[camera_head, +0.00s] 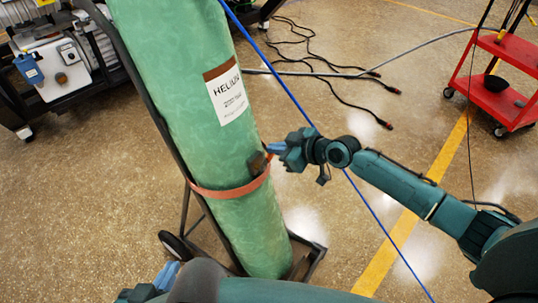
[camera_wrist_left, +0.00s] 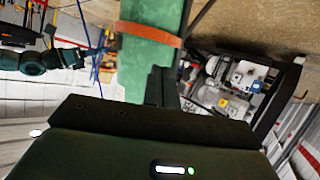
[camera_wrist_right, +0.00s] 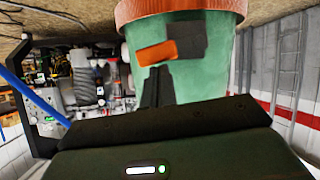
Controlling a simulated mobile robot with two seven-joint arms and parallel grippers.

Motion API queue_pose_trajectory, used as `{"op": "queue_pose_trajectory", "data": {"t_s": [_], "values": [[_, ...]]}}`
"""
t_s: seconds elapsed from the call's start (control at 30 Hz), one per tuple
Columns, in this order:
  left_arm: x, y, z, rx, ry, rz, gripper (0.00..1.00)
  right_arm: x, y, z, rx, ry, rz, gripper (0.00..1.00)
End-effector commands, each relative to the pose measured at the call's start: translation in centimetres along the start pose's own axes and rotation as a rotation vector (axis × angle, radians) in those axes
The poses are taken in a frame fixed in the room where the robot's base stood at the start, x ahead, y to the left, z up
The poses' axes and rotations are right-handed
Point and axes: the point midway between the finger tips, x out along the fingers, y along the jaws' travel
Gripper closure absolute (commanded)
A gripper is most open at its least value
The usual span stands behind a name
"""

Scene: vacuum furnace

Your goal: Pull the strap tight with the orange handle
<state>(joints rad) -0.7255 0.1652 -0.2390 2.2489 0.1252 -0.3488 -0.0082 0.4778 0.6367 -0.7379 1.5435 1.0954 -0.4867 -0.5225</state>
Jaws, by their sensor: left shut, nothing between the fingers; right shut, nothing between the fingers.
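A green helium cylinder (camera_head: 190,90) stands on a cart with an orange-brown strap (camera_head: 215,192) around it. At the strap's right side is a dark buckle (camera_head: 257,164). The right wrist view shows the buckle as a dark grey block (camera_wrist_right: 187,40) with the orange handle (camera_wrist_right: 157,52) beside it. My right gripper (camera_head: 274,148) is shut and empty, its tips close to the buckle; contact cannot be told. Its fingers (camera_wrist_right: 157,86) show just below the handle. My left gripper (camera_head: 168,274) is shut and empty at the lower left, low and apart from the strap.
The cart's wheel (camera_head: 175,246) and frame stand around the cylinder's foot. A blue line (camera_head: 290,95) runs diagonally past the cylinder and behind my right arm. A red cart (camera_head: 495,95) is at the right, with black cables on the floor behind. Equipment (camera_head: 60,65) stands at the left.

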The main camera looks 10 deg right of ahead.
Motion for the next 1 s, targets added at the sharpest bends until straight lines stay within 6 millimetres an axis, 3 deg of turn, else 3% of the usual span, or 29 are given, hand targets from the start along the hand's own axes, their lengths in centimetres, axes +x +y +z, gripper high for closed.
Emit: {"op": "queue_pose_trajectory", "data": {"t_s": [0.13,1.0], "values": [[-0.4,-0.4,0.3,0.006,0.032,-0.01,1.0,0.3,0.2,0.7,0.08,0.0,-0.019,1.0],[-1.4,-0.7,-0.1,0.024,0.067,-0.022,1.0,0.2,0.5,0.9,0.07,0.0,-0.017,1.0]]}}
